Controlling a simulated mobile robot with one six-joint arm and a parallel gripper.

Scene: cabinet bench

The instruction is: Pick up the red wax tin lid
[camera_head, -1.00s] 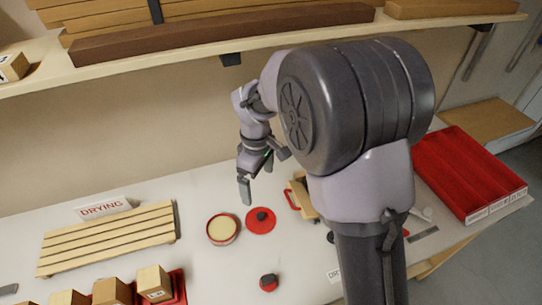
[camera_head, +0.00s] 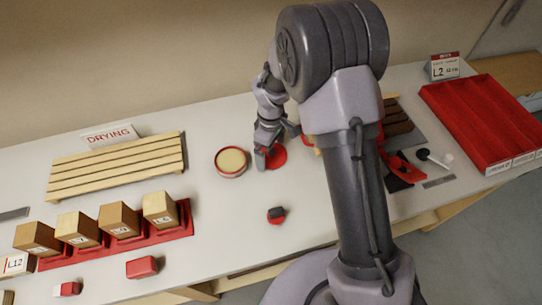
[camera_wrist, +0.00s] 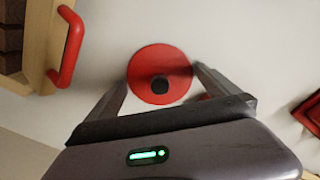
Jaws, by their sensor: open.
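The red wax tin lid (camera_head: 279,156) is a flat red disc lying on the bench just right of the open tin (camera_head: 232,161), which shows pale yellow wax. In the wrist view my gripper's two fingers (camera_wrist: 161,79) stand on either side of the lid with nothing held. Whether they touch it I cannot tell.
A slatted drying rack (camera_head: 118,166) lies at the back left. Wooden blocks in a red holder (camera_head: 180,221) stand in front of it. A small red-and-dark object (camera_head: 276,215) lies nearer the front. A wooden box with a red handle (camera_wrist: 66,47) is close to the lid. A red tray (camera_head: 490,120) is at right.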

